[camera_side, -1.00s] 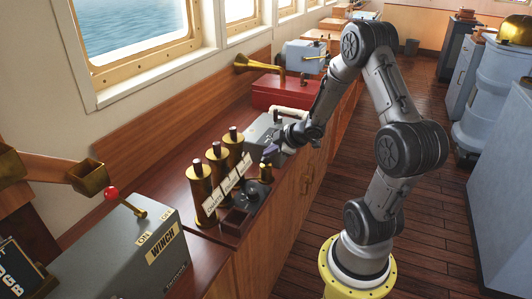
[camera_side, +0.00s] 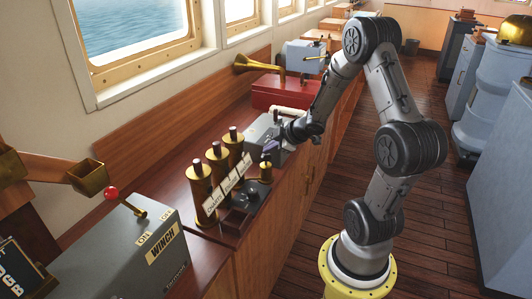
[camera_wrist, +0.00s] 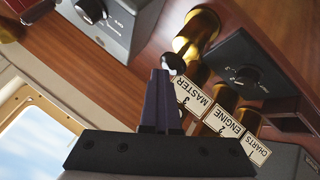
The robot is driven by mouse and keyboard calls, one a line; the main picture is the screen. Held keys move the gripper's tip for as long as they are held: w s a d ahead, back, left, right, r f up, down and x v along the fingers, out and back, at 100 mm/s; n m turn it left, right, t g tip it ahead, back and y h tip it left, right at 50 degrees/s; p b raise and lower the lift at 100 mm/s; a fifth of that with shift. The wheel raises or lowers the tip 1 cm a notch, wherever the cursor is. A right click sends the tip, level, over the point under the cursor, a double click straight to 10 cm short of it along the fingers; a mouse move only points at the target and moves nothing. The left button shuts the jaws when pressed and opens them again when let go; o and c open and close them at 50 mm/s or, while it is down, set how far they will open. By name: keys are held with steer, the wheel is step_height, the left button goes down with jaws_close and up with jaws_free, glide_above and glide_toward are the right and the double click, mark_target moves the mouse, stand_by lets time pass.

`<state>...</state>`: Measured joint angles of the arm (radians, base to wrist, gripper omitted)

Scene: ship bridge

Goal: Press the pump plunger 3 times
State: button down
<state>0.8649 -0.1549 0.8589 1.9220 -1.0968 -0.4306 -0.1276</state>
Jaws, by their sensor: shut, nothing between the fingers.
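The pump plunger (camera_side: 266,171) looks like a short brass cylinder with a dark top, near the counter's front edge in the side view. In the wrist view, a brass cylinder (camera_wrist: 197,33) that appears to be the pump has a pale and black tip (camera_wrist: 172,63) close to my fingertips. My gripper (camera_side: 271,147) is shut and empty, with its dark purple fingers just above the plunger. The shut fingers (camera_wrist: 160,75) also show in the wrist view. I cannot tell whether they touch the plunger top.
Several brass cylinders (camera_side: 199,187) with black tops and white labels stand left of the plunger, close by. A dark dial panel (camera_side: 240,200) lies in front of them. A grey box (camera_side: 262,130) stands behind my gripper; a winch box (camera_side: 130,250) is at the front left.

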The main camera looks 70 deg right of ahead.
mark_target(270, 157)
steer(key=shift+r, duration=1.15)
steer(key=shift+r, duration=0.1)
step_height(270, 157, up, 5)
steer(key=shift+f, duration=0.1)
stand_by(2.5)
step_height(270, 157, up, 4)
steer(key=shift+f, duration=0.1)
stand_by(0.3)
steer(key=shift+f, duration=0.1)
